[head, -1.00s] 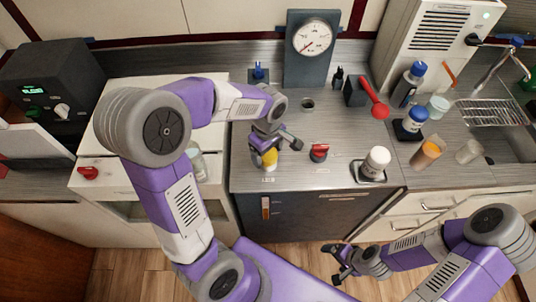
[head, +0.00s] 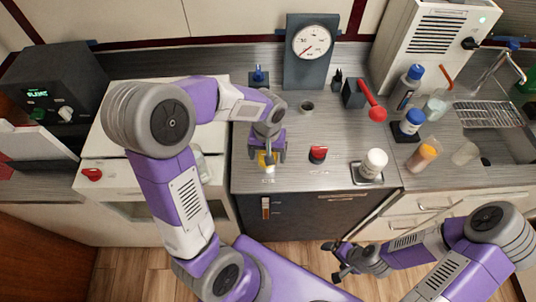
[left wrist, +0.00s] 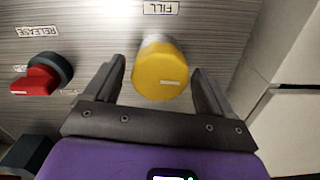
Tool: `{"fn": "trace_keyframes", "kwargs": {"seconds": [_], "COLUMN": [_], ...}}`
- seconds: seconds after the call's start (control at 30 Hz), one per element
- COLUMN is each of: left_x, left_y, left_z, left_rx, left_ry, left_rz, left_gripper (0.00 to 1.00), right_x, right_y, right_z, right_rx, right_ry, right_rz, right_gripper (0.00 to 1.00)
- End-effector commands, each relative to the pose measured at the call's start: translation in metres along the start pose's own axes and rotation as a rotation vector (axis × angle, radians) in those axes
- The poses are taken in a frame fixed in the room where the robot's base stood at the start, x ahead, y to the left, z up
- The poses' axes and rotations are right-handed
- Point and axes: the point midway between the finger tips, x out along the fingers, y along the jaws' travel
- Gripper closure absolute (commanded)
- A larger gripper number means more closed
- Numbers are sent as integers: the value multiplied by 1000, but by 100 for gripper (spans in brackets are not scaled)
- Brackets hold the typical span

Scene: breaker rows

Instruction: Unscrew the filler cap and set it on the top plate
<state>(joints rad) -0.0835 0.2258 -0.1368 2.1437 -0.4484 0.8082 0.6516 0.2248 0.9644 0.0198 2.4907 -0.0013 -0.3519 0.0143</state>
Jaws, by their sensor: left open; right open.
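The yellow filler cap (left wrist: 160,76) sits on a pale neck beside a FILL label (left wrist: 160,8) on the brushed-metal top plate (left wrist: 95,22). In the head view the cap (head: 262,158) is partly hidden by my left gripper (head: 268,157). The left wrist view shows that gripper (left wrist: 158,70) open, with one finger on each side of the cap and visible gaps between. My right gripper (head: 339,262) is open and empty, low in front of the cabinet, away from the plate.
A red knob (head: 318,153) stands on the plate right of the cap, near a RELEASE label (left wrist: 38,31). A white-capped bottle (head: 374,163) stands in a tray at the right. A gauge panel (head: 310,50) and a red lever (head: 376,112) stand behind. Bare plate lies mid-right.

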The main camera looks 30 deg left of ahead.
Motion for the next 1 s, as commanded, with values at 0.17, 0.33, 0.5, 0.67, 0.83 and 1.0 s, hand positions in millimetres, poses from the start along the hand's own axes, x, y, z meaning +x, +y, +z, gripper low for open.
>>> {"fn": "trace_keyframes", "kwargs": {"seconds": [0.17, 0.33, 0.5, 0.67, 0.83, 1.0], "left_x": [-2, -2, -1, 0, 0, 0], "left_y": [0, 0, 0, 0, 0, 0], "left_z": [0, 1, 0, 0, 0, 0], "left_rx": [252, 496, 671, 706, 704, 702], "left_ry": [-1, -3, -1, 0, 0, 0], "left_rz": [-1, 0, 0, 0, 0, 0], "left_gripper": [16, 16, 16, 16, 16, 29], "right_x": [-9, -17, -23, -22, -22, -22], "right_y": [-3, -6, -8, -8, -8, -8], "right_z": [0, 1, 1, 1, 1, 1], "right_rx": [0, 0, 0, 0, 0, 0], "right_ry": [0, 0, 0, 0, 0, 0], "right_rz": [0, 0, 0, 0, 0, 0], "right_gripper": [11, 11, 11, 11, 11, 11]}}
